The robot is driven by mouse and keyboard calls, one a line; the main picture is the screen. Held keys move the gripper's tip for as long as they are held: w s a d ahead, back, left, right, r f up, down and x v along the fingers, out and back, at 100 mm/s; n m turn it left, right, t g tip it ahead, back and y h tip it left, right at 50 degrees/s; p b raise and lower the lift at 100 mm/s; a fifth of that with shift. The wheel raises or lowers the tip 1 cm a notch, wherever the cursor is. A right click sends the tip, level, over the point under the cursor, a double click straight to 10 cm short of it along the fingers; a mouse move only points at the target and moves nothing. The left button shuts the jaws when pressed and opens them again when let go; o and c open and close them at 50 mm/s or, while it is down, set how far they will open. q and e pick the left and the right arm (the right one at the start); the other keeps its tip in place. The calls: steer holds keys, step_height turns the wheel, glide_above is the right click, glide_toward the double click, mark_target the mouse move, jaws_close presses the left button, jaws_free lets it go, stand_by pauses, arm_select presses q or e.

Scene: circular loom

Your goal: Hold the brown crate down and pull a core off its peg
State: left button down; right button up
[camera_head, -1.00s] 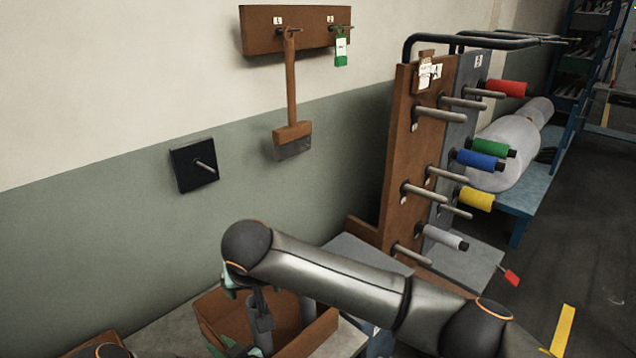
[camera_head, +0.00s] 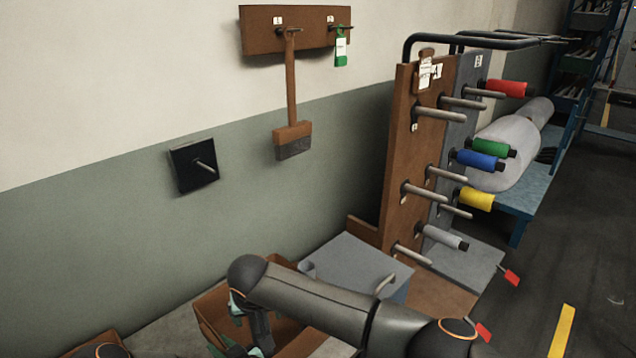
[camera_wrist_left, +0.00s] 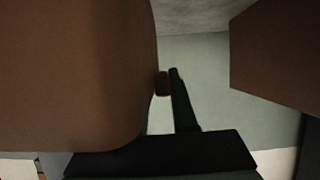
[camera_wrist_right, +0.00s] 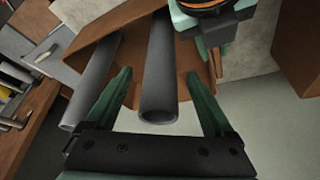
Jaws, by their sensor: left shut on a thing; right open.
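The brown crate (camera_head: 212,312) stands at the bottom of the head view, partly hidden by my right arm. My left gripper (camera_head: 238,349) is at the crate's near side. In the left wrist view, brown crate wall (camera_wrist_left: 75,70) fills the left, hides one finger, and the gripper is shut on it. My right gripper (camera_wrist_right: 159,76) is open, pointing into the crate. One grey tubular core (camera_wrist_right: 160,75) stands between its spread fingers, with no clear contact. A second grey core (camera_wrist_right: 92,85) is outside the fingers, to the left. The pegs are hidden.
A grey worktop (camera_head: 350,262) is beside the crate. A brown peg rack (camera_head: 398,165) with several pegs and coloured spools stands to the right. A brush (camera_head: 292,135) hangs on the wall above. My left wrist (camera_wrist_right: 212,12) is close to my right gripper.

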steer(key=shift+x, duration=0.9)
jaws_close()
steer(key=shift+w, duration=0.1)
stand_by(0.4)
